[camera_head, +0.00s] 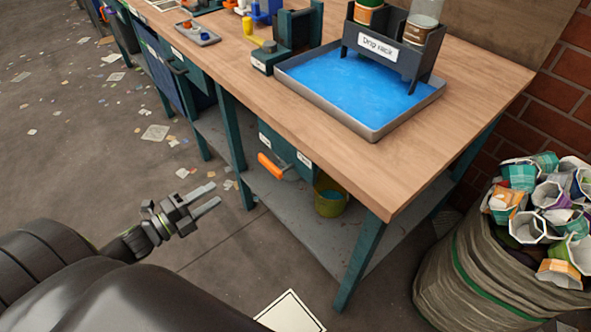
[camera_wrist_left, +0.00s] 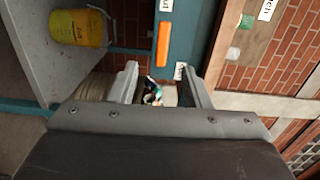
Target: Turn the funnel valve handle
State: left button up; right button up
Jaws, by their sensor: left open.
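The orange handle (camera_head: 270,166) sticks out from the front of a teal box (camera_head: 290,152) with small white labels, under the tabletop. The handle also shows in the left wrist view (camera_wrist_left: 162,45), lying along the box beyond my fingers. My left gripper (camera_head: 216,196) is open and empty, to the left of the handle and apart from it in the head view. Its two fingers also show in the left wrist view (camera_wrist_left: 160,77) with a gap between them. The funnel itself I cannot make out. My right gripper is not in view.
A yellow bucket (camera_head: 329,205) stands on the lower shelf (camera_head: 270,208) beside the box. Teal table legs (camera_head: 357,262) flank the space. On the wooden tabletop (camera_head: 440,150) is a blue-lined tray (camera_head: 374,133). A full sack (camera_head: 470,262) stands at right. Floor before the table is open.

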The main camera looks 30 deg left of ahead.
pick_arm(q)
send_near(264, 164)
jog(key=shift+m+h, duration=0.3)
jog(key=p+x, duration=0.1)
jog(key=x, duration=1)
jog(key=shift+a+f, duration=0.1)
jog(key=shift+a, duration=0.05)
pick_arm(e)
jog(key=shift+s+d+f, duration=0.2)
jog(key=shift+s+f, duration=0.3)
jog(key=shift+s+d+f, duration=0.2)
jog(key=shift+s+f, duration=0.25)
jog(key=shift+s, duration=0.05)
pick_arm(q)
jog(key=shift+c, duration=0.2)
grip_shut()
